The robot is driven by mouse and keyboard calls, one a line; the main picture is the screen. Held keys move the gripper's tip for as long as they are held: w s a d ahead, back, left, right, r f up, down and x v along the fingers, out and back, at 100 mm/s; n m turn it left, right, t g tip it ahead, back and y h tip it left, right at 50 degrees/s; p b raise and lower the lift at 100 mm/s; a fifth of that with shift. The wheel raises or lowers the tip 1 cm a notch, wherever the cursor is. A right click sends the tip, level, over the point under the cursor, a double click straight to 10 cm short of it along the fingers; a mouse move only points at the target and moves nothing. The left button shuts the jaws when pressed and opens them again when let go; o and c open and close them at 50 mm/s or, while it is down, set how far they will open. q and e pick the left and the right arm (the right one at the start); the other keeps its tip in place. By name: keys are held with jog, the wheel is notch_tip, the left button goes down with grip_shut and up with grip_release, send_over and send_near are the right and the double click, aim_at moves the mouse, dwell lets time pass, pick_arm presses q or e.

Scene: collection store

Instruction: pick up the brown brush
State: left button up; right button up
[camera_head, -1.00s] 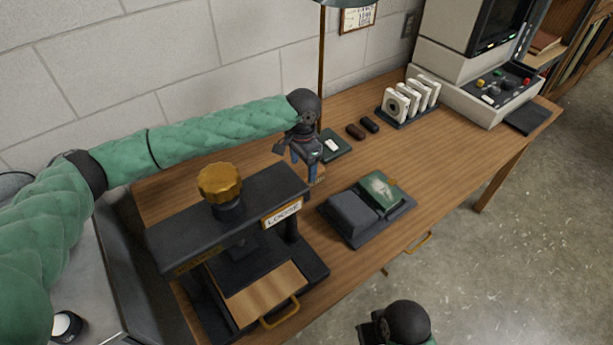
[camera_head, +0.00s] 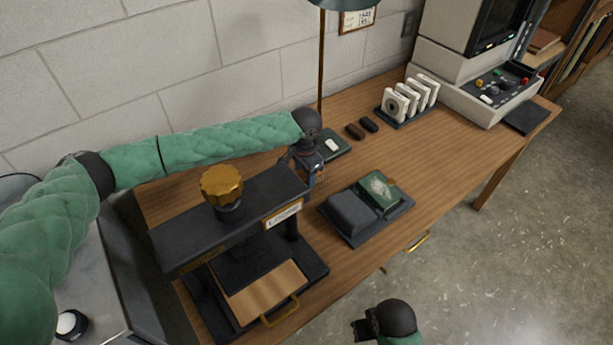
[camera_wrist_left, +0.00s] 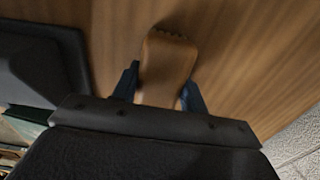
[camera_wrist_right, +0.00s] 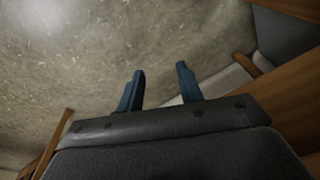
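The brown brush (camera_wrist_left: 165,65) shows in the left wrist view as a tan-brown, wooden-looking piece with a rounded end, over the wood tabletop. My left gripper (camera_wrist_left: 160,88) is open, with one blue finger on each side of the brush. I cannot tell whether the fingers touch it. In the head view my left gripper (camera_head: 308,172) is low over the desk, behind the black press, and mostly hides the brush. My right gripper (camera_wrist_right: 160,78) is open and empty over the floor, in front of the desk; in the head view it is at the bottom edge (camera_head: 362,328).
The black press (camera_head: 225,225) with a gold knob stands close to my left gripper. A dark tray (camera_head: 358,235) with grey and green blocks is to the right. A lamp (camera_head: 321,75), small dark blocks (camera_head: 356,131) and a rack of white pieces (camera_head: 405,103) stand behind.

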pick_arm(q)
jog(key=shift+c, duration=0.5)
jog(key=shift+r, duration=0.1)
